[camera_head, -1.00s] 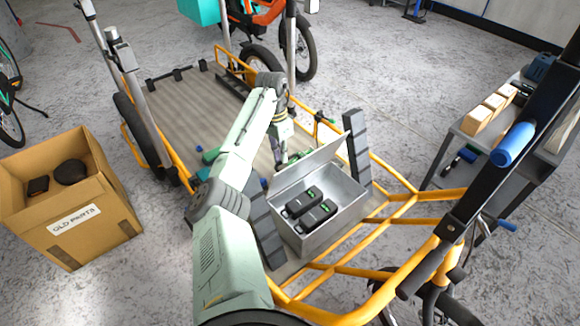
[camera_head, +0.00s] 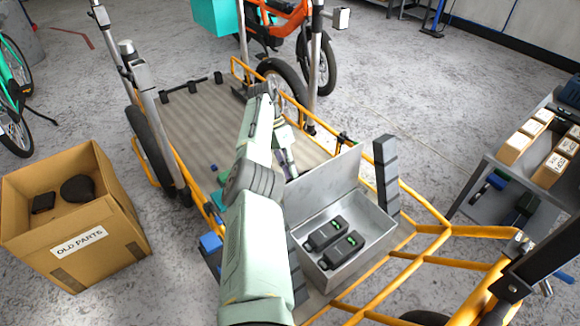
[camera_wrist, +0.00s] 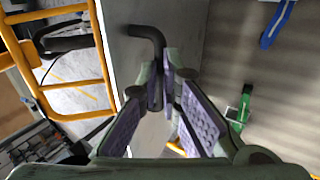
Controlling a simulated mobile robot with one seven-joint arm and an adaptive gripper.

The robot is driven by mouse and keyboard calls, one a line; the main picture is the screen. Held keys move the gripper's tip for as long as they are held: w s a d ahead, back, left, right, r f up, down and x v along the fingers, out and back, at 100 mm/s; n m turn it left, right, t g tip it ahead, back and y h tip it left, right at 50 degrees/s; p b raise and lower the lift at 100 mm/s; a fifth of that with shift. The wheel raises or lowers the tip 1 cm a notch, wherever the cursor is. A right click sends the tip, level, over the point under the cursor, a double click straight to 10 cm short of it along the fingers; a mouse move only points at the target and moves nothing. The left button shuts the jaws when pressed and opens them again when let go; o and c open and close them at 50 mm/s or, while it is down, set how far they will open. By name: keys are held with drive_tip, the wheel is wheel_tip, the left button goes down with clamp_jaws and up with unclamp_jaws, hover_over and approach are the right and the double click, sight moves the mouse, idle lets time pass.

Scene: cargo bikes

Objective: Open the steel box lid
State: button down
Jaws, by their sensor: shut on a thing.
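The steel box (camera_head: 372,244) is on the cargo bike's deck, with two black battery-like packs (camera_head: 334,238) showing green marks inside. Its lid (camera_head: 328,185) stands raised at the far side, its inner face towards the head camera. My gripper (camera_head: 289,172) is behind the lid, its fingers partly hidden in the head view. In the wrist view my gripper (camera_wrist: 166,88) is shut on the black bent handle (camera_wrist: 147,33) on the grey face of the lid (camera_wrist: 126,50).
Dark ribbed blocks (camera_head: 385,180) stand beside the box. A yellow frame rail (camera_head: 425,205) runs along the deck. A cardboard box (camera_head: 75,225) labelled OLD PARTS is at left. A grey cart (camera_head: 490,175) with wooden blocks is at right. The deck (camera_head: 205,125) beyond is mostly clear.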

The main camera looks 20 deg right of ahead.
drive_tip(key=shift+x, duration=1.1)
drive_tip(key=c, duration=2.2)
unclamp_jaws()
drive_tip(key=shift+w+f, duration=0.1)
drive_tip(key=shift+f, duration=0.05)
drive_tip(key=shift+o, duration=0.8)
drive_tip(key=shift+w+d+f, duration=0.1)
drive_tip(key=shift+f, duration=0.15)
drive_tip(key=shift+o, duration=0.7)
drive_tip(key=shift+w, duration=0.1)
drive_tip(key=shift+o, duration=1.1)
drive_tip(key=shift+r, duration=0.35)
drive_tip(key=shift+w+a+r, duration=0.1)
drive_tip(key=shift+a+r, duration=0.1)
wheel_tip(320, 180, up, 10)
drive_tip(key=shift+f, duration=0.2)
